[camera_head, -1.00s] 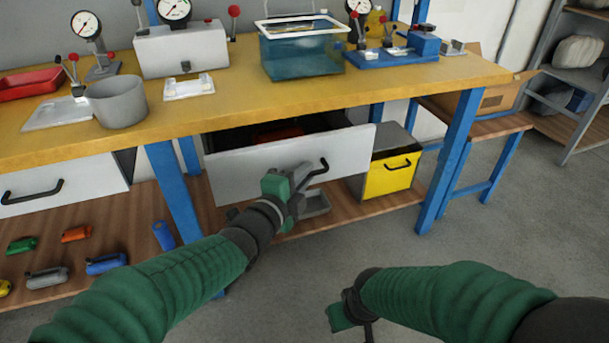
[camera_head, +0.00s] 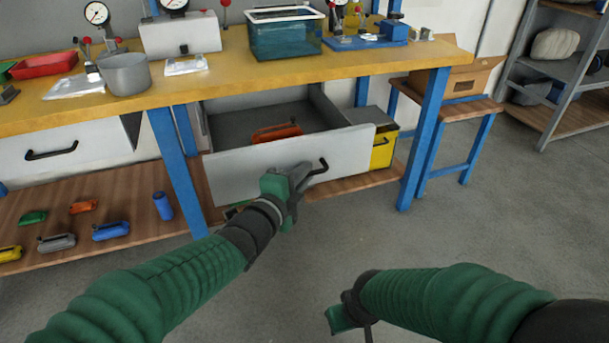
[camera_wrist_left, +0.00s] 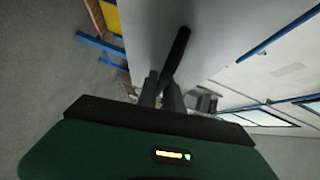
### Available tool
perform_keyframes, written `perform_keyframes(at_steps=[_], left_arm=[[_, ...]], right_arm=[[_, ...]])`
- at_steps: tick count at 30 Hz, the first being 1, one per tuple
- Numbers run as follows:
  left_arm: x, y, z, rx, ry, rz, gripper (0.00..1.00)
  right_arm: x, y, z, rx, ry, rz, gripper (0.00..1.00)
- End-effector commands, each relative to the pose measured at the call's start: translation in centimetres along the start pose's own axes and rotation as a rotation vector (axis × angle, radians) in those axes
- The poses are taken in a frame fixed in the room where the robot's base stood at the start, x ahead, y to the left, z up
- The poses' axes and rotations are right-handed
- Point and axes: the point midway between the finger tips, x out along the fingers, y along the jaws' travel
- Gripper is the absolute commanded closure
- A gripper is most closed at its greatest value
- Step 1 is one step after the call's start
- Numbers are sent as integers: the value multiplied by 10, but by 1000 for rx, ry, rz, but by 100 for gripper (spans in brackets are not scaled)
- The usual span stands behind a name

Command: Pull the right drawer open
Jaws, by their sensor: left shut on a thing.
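The right drawer (camera_head: 250,171) has a white front and stands well open under the workbench. An orange tool-like object (camera_head: 277,132) lies inside it. My left gripper (camera_head: 307,176) is at the drawer's black handle (camera_head: 321,164), shut on it. In the left wrist view the fingers (camera_wrist_left: 168,92) close around the dark handle bar (camera_wrist_left: 177,52) in front of the white drawer face. My right gripper (camera_head: 350,318) hangs low at the bottom of the head view, away from the bench; its fingers do not show clearly.
A yellow bin (camera_head: 381,153) stands behind the drawer's right end on the lower shelf. A blue bench leg (camera_head: 423,140) is to the right. The left drawer (camera_head: 60,147) is at far left. The floor in front is clear.

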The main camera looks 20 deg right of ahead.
Motion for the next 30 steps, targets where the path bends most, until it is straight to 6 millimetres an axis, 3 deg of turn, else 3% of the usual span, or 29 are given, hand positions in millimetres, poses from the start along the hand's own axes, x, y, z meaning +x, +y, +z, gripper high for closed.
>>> perform_keyframes(at_steps=[4,5,9,20,23,30], left_arm=[[0,6,5,-2,-10,13,100],[0,6,5,-3,-10,13,87],[0,5,4,-2,-8,10,68],[-4,0,0,1,-3,3,68],[-19,-3,1,1,-4,4,68],[-87,-5,1,1,-6,4,68]], right_arm=[[0,0,0,0,0,0,64],[0,0,0,0,0,0,64],[0,0,0,0,0,0,64],[-2,0,0,0,0,0,64],[-10,0,-2,0,0,0,64],[-37,0,-9,0,0,0,64]])
